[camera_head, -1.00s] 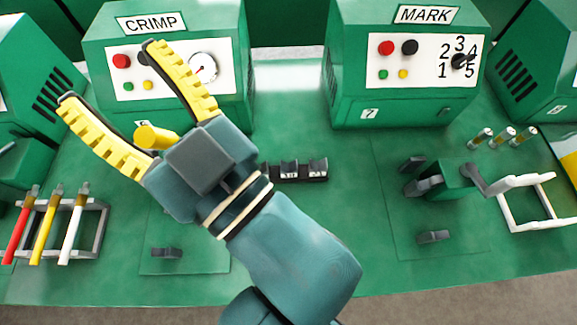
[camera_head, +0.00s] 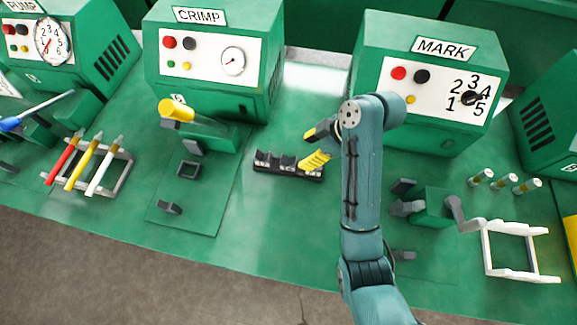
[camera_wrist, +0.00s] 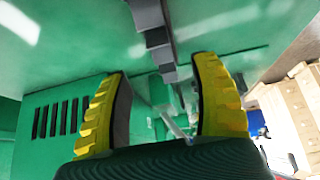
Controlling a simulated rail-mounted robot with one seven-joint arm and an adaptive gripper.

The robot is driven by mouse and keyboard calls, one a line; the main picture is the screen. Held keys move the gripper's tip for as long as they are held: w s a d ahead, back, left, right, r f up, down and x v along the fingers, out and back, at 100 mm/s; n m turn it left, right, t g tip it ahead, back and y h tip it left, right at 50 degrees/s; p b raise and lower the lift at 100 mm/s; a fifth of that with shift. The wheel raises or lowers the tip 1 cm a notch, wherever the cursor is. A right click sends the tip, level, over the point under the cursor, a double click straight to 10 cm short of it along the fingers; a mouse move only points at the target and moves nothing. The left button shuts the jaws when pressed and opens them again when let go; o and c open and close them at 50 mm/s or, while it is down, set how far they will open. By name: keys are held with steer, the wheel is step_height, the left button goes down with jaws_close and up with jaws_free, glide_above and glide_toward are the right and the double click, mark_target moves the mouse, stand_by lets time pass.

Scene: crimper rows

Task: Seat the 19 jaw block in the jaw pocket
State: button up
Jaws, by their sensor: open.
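A dark rack (camera_head: 290,175) holds several dark jaw blocks in a row on the bench, with small pale labels too small to read, so I cannot tell which is 19. My gripper (camera_head: 315,159) is at the right end of this rack, its yellow fingers partly hiding that end. In the wrist view, my gripper (camera_wrist: 162,70) has its two yellow fingers apart, with grey stepped parts (camera_wrist: 158,40) ahead between them; contact cannot be told.
The CRIMP machine (camera_head: 215,65) and MARK machine (camera_head: 430,85) stand behind. A yellow-ended lever (camera_head: 176,109) stands by the pocket. A rack of colored pens (camera_head: 90,170) is left; a white frame (camera_head: 520,250) and green clamp (camera_head: 433,207) are right. The bench (camera_head: 265,215) before the rack is bare.

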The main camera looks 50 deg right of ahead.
mark_target(290, 161)
steer(key=b+x, duration=0.1)
steer(key=x, duration=0.3)
steer(key=shift+w+a+f+b, duration=0.1)
steer(key=shift+f+b, duration=0.2)
steer(key=shift+b, duration=0.1)
steer(key=b+x, duration=0.1)
steer(key=x, duration=0.1)
steer(key=b+x, duration=0.1)
steer(key=x, duration=0.1)
steer(key=shift+f, duration=0.5)
steer(key=shift+w+a+f, duration=0.15)
steer(key=shift+w+f, duration=0.1)
jaws_close()
